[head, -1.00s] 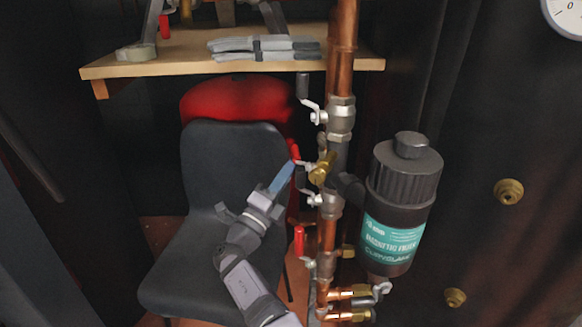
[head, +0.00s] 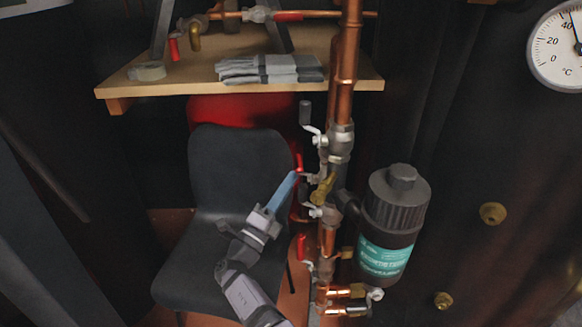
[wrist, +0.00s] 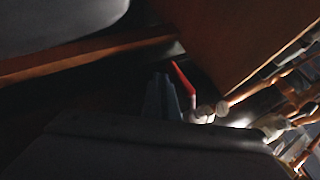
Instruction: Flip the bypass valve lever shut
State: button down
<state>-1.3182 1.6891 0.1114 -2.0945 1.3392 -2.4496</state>
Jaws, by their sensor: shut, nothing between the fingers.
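Several valves sit on the vertical copper pipe. A red lever (head: 299,161) stands upright left of the pipe, on a small valve with a brass part. It also shows in the wrist view (wrist: 183,77). A second red lever (head: 301,246) stands upright lower down. No label shows which one is the bypass valve lever. My gripper (head: 292,176) has blue fingers, shut and empty, with tips just left of and below the upper red lever. In the wrist view the fingers (wrist: 164,97) are close beside a red lever; contact cannot be told.
A black filter canister (head: 397,205) hangs right of the pipe. A grey lever (head: 305,113) is above the upper red lever. A dark chair (head: 240,180) stands behind my arm. A wooden shelf (head: 130,95) holds folded gloves (head: 270,69).

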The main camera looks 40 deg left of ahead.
jog(key=shift+p+v, duration=1.45)
jog(key=shift+v, duration=0.7)
jog(key=c, duration=1.7)
grip_release()
jog(key=shift+a, duration=0.15)
jog(key=d+r+n+g+y+p, duration=0.1)
jog(key=n+p, duration=0.1)
jog(key=n, duration=0.2)
jog(key=d+r+n+g+y+p, duration=0.1)
jog(key=r+n+p, duration=0.1)
jog(key=n+p, duration=0.1)
jog(key=s+d+r+n+g+y+p, duration=0.1)
jog(key=d+r+n+y+p, duration=0.1)
jog(key=n, duration=0.3)
jog(key=shift+r+n+g+p, duration=0.1)
jog(key=shift+n+g+p, duration=0.2)
jog(key=shift+p, duration=0.3)
jog(key=shift+a, duration=0.1)
jog(key=x, duration=1.1)
jog(key=shift+w+a+b, duration=0.15)
jog(key=shift+w+b, duration=0.15)
jog(key=shift+r, duration=0.1)
